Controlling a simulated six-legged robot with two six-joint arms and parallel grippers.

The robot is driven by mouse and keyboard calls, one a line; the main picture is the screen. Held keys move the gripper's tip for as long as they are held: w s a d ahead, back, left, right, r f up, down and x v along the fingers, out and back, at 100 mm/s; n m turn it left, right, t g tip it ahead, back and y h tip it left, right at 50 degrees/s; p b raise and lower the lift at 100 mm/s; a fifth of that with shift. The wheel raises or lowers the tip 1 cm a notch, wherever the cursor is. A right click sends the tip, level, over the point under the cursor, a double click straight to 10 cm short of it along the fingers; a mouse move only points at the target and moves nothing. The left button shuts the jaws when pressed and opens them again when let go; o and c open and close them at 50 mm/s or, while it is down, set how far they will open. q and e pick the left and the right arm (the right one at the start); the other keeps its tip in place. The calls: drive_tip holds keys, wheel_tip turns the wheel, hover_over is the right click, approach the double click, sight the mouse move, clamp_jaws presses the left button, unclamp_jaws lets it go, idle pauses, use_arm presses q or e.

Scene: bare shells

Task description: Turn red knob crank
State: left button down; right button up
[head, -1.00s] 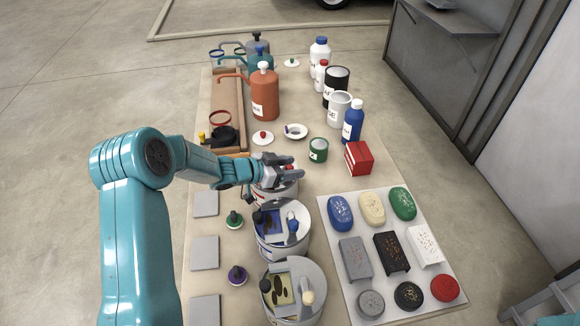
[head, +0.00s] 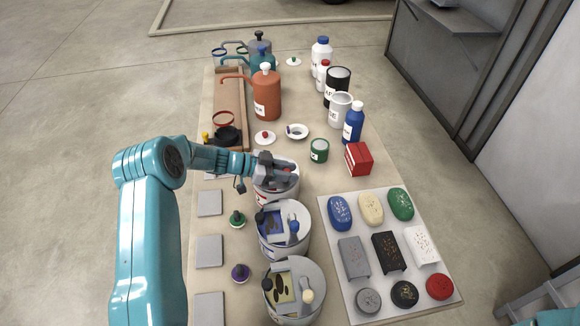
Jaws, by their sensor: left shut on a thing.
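My left gripper (head: 285,170) reaches in from the left over the farthest of three white drums in the near middle of the table. It is shut on the red knob crank, which the fingers mostly hide. Under the gripper the drum with the red knob (head: 280,196) shows only its front wall and part of its rim. The drum with the blue knob (head: 276,251) stands just nearer, and the drum with the cream knob (head: 318,278) is nearest. My right gripper is not in view.
A board (head: 450,305) with several coloured pieces lies at the right. Grey plates (head: 209,203) lie along the left edge. A green can (head: 319,150), a red box (head: 359,158) and a white ring dish (head: 297,131) stand beyond the drums. An orange jug (head: 267,97) stands farther back.

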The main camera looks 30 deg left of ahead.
use_arm(q)
drive_tip(key=shift+a+r+m+g, duration=0.15)
drive_tip(key=shift+m+g, duration=0.15)
drive_tip(key=c, duration=0.9)
unclamp_jaws()
drive_tip(key=shift+s, duration=0.15)
drive_tip(key=b+v, duration=0.3)
drive_tip(key=v, duration=1.3)
drive_tip(key=shift+a, duration=0.25)
